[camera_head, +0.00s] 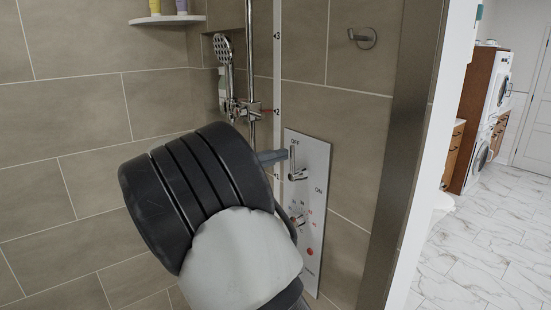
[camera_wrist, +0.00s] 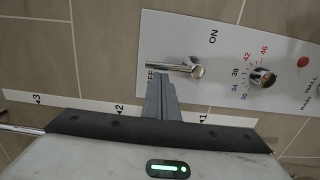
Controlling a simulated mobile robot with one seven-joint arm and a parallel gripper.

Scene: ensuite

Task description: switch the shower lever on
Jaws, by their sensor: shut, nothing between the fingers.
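The chrome shower lever (camera_head: 292,168) sits on a white control panel (camera_head: 315,185), with its handle pointing up toward the "OFF" label. The "ON" label (camera_head: 319,190) is lower and to the right on the panel. My gripper (camera_head: 284,154) is shut and empty, its fingertips right at the handle's upper part from the left. In the wrist view the gripper tips (camera_wrist: 160,78) are right beside the lever (camera_wrist: 180,67), partly over the "OFF" label. I cannot tell whether they touch the lever.
A temperature knob (camera_wrist: 263,77) and a red button (camera_wrist: 303,62) are on the same panel. A shower head on a rail (camera_head: 223,47) stands behind. A hook (camera_head: 365,38) is on the tiled wall. A wall edge (camera_head: 408,150) stands at right.

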